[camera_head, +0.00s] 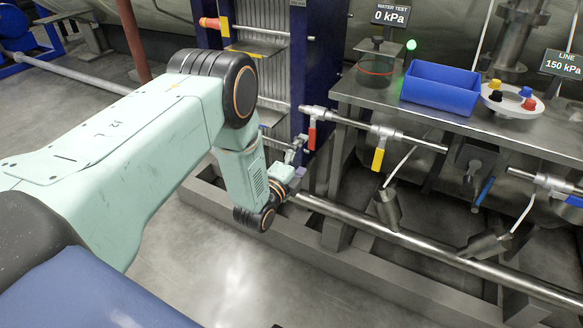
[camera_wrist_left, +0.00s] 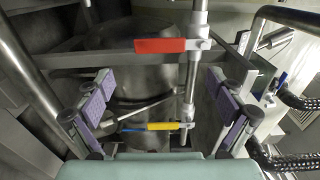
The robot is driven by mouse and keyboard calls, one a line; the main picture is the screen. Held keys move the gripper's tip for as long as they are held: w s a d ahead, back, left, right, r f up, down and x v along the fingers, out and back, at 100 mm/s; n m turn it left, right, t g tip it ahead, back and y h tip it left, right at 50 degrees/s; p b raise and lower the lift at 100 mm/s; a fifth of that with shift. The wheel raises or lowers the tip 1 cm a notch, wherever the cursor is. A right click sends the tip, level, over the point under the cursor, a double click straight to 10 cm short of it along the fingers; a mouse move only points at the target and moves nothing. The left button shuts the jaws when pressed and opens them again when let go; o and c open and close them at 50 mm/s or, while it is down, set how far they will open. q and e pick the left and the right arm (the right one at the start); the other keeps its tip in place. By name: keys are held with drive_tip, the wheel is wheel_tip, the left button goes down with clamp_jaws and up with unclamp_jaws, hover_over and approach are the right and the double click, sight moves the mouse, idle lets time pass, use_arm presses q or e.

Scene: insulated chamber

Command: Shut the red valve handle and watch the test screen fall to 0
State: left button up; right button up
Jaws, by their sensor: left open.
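The red valve handle (camera_head: 312,138) hangs down from its valve on the upper pipe, crosswise to the pipe. In the left wrist view the red handle (camera_wrist_left: 160,46) points left from the pipe, just beyond my fingertips and apart from them. The test screen (camera_head: 391,15), labelled WATER TEST, reads 0 kPa. My left gripper (camera_head: 295,160) is just below and left of the red handle. In the left wrist view my left gripper (camera_wrist_left: 160,80) is open and empty, with its purple finger pads wide apart. My right gripper is not in view.
A yellow handle (camera_head: 378,159) hangs on the same pipe, right of the red one. A LINE screen (camera_head: 562,64) reads 150 kPa. A blue bin (camera_head: 441,88) and a white plate with coloured knobs (camera_head: 511,101) stand on the bench. A lower pipe (camera_head: 430,249) runs beneath.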

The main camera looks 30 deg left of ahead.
sight(315, 141)
use_arm(q)
drive_tip(key=s, duration=0.6)
drive_tip(key=shift+s+a, duration=0.1)
idle(0.3)
drive_tip(key=w, duration=1.2)
drive_tip(key=shift+d, duration=0.2)
